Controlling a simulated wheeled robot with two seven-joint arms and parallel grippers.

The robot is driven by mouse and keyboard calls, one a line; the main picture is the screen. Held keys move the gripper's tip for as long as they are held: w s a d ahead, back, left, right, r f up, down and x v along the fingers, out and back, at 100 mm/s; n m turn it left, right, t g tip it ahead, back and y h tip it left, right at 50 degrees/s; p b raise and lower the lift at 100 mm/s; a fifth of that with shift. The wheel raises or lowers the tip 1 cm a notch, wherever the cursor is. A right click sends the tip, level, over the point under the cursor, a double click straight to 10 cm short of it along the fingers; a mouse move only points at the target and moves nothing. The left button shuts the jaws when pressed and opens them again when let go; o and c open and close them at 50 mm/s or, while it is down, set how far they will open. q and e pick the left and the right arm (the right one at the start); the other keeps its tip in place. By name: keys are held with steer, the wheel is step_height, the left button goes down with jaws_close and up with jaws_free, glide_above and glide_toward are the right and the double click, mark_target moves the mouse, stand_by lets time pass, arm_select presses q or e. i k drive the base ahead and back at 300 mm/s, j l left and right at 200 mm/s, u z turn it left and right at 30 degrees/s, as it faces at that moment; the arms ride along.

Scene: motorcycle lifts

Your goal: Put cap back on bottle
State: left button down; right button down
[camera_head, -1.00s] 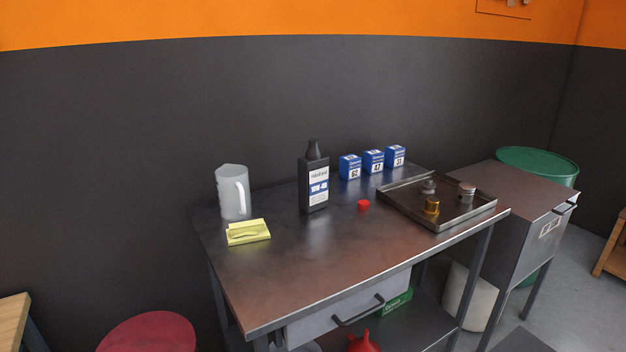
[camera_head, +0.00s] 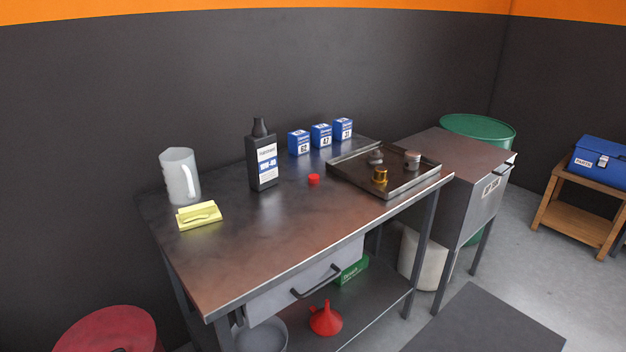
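A black oil bottle (camera_head: 263,158) with a white and blue label stands upright on the metal workbench (camera_head: 240,240). Its narrow neck points up, and no cap shows on it. A small red cap (camera_head: 314,179) lies on the bench top to the right of the bottle, apart from it. Neither of my grippers shows in the head view.
A metal tray (camera_head: 345,180) with small metal parts sits on the bench's right. Several blue boxes (camera_head: 321,137) stand behind the cap. A white jug (camera_head: 180,177) and yellow cloth (camera_head: 200,215) are at left. The bench's front is clear.

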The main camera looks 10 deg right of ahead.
mark_target(260, 146)
steer(key=u, duration=0.4)
steer(key=l+u, duration=0.4)
steer(key=i+l+u, duration=0.1)
steer(key=l+u, duration=0.3)
steer(key=l, duration=0.7)
steer(key=l+u, duration=0.15)
steer(key=l, duration=0.4)
steer(key=k+l, duration=0.15)
steer(key=l, duration=0.4)
steer(key=l+u, duration=0.15)
steer(key=l, duration=0.45)
steer(key=k+l, duration=0.15)
steer(key=l, duration=0.4)
steer(key=u, duration=0.05)
